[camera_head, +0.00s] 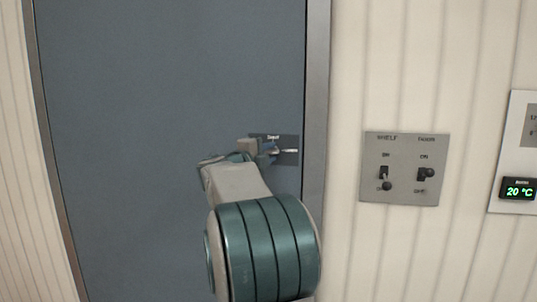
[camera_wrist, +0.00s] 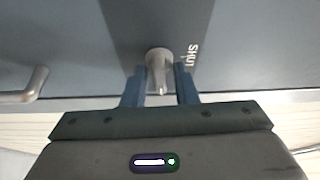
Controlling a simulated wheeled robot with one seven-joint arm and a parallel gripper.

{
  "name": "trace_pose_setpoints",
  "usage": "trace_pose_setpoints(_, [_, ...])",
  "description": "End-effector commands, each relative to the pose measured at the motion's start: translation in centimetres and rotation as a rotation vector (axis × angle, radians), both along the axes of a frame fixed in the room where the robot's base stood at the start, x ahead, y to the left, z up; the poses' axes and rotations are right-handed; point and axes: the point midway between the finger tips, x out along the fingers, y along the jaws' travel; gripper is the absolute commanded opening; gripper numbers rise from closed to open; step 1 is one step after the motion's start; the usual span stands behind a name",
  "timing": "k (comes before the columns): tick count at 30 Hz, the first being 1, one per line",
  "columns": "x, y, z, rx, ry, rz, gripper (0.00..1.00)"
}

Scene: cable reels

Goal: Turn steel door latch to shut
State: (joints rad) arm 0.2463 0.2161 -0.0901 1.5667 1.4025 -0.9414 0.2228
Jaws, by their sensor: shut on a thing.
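The steel door latch (camera_wrist: 158,57) is a grey round hub with a short lever, on a dark plate (camera_head: 288,142) near the right edge of the blue-grey door (camera_head: 170,90). In the wrist view the lever points down the picture, toward my gripper's palm. The word SHUT is printed on the plate to the right of the latch, turned sideways. My gripper (camera_wrist: 159,88) is shut on the latch lever, with a blue finger on each side. In the head view my gripper (camera_head: 270,150) hides part of the latch, and a bright tip shows beyond it.
A grey metal frame (camera_head: 316,100) borders the door. On the ribbed wall to the right are a switch panel (camera_head: 405,149) with two black switches and a display (camera_head: 519,189) reading 20 °C. A curved grey handle (camera_wrist: 36,84) sits at the left in the wrist view.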

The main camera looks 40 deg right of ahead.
Motion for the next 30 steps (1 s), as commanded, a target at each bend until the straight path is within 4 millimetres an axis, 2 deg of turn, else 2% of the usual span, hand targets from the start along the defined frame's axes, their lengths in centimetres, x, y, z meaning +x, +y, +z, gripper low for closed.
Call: trace_pose_setpoints(30, [-0.20, -0.15, -0.82, -0.585, 0.686, 0.001, 0.03])
